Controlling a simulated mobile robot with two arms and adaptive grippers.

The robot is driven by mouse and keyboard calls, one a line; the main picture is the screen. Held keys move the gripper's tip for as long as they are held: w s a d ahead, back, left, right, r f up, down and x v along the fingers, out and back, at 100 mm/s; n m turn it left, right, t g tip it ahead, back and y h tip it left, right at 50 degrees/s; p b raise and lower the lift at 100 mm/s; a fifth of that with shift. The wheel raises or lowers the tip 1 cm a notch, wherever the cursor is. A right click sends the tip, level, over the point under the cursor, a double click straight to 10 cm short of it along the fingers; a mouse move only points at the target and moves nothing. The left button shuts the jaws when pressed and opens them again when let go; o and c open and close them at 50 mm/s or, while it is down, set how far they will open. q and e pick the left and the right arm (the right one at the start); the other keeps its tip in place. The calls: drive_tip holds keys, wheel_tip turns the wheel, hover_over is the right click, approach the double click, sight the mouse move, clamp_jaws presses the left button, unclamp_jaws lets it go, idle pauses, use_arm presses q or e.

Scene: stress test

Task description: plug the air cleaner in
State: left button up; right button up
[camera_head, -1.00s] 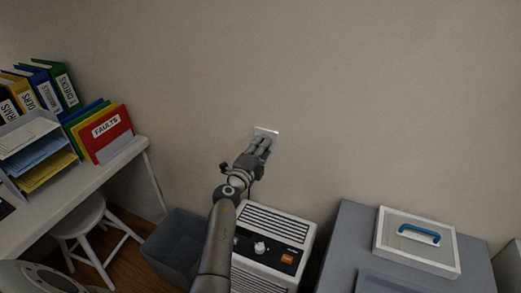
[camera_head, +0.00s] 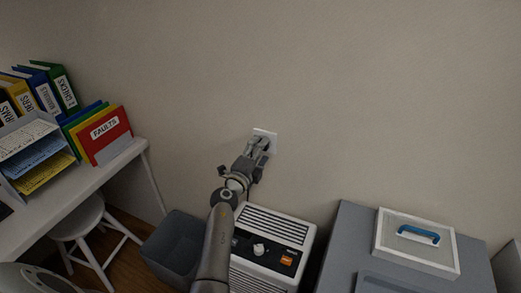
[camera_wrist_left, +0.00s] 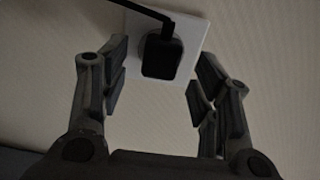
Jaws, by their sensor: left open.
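The air cleaner (camera_head: 268,250) is a white box with grille slats, a black control panel and an orange switch, standing below the wall outlet. The white outlet plate (camera_head: 271,136) is on the wall; it also shows in the left wrist view (camera_wrist_left: 140,105). A black plug (camera_wrist_left: 162,56) with its cord (camera_wrist_left: 142,10) sits against the outlet plate, apparently in the socket. My left gripper (camera_head: 258,145) is in front of the outlet. In the left wrist view its fingers (camera_wrist_left: 155,85) are open, with a gap on both sides of the plug. My right gripper is not in view.
A grey bin (camera_head: 177,245) stands left of the air cleaner. A white desk (camera_head: 125,158) with binders and paper trays is at left, with a white stool (camera_head: 85,222) under it. A grey cabinet (camera_head: 345,235) at right carries a white case (camera_head: 415,254) with a blue handle.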

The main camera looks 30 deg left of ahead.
use_arm(q)
drive_tip(key=s, duration=0.6)
drive_tip(key=shift+d, duration=0.15)
drive_tip(key=shift+s+r, duration=0.1)
drive_tip(key=shift+s, duration=0.05)
